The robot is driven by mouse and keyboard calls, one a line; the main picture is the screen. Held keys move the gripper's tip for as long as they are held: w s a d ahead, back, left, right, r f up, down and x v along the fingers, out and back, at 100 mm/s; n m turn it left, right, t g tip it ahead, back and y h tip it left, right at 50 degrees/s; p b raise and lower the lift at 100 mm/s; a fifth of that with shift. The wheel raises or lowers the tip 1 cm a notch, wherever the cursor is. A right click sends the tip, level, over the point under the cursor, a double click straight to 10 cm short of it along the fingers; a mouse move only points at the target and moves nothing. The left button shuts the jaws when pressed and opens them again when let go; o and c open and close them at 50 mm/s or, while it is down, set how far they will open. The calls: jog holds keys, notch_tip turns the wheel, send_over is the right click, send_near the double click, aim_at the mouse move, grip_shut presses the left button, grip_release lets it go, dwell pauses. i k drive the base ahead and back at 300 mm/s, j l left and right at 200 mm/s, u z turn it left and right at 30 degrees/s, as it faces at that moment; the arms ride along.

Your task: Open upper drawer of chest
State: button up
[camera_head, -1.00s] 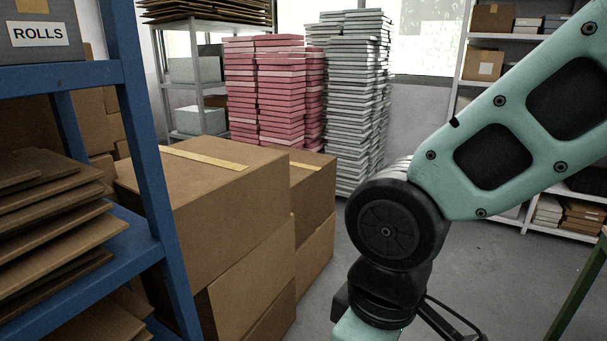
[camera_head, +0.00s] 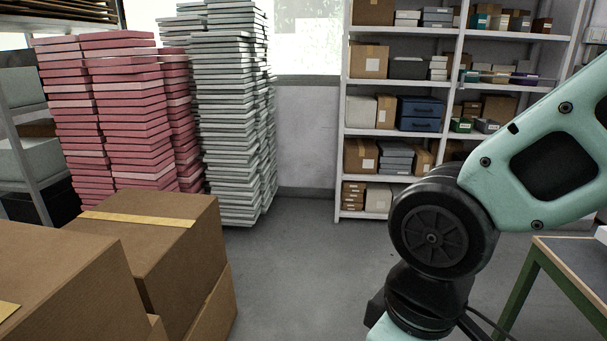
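A small blue chest with two drawers (camera_head: 420,114) stands on a middle shelf of the white shelving unit at the back, right of centre. Its upper drawer (camera_head: 421,106) looks shut, with a dark handle mark on its front. The chest is far off and small in the picture. My pale green and black arm reaches down across the right side, well in front of the shelves. My gripper is below the picture edge and cannot be seen.
The white shelving unit (camera_head: 342,130) holds several boxes. Cardboard boxes (camera_head: 165,250) stand at the lower left, with stacks of pink boxes (camera_head: 125,115) and pale boxes (camera_head: 235,120) behind. A green-legged table (camera_head: 575,255) is at the right. Grey floor (camera_head: 300,265) lies clear between.

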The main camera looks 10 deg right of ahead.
aim_at(410, 109)
jog(key=i+z, duration=0.2)
jog(key=i, duration=0.8)
jog(key=i+j+z, duration=0.2)
jog(key=i, duration=0.8)
jog(key=i+z, duration=0.4)
jog(key=i, duration=1.6)
jog(key=i+l+u, duration=0.2)
jog(key=i+l, duration=0.6)
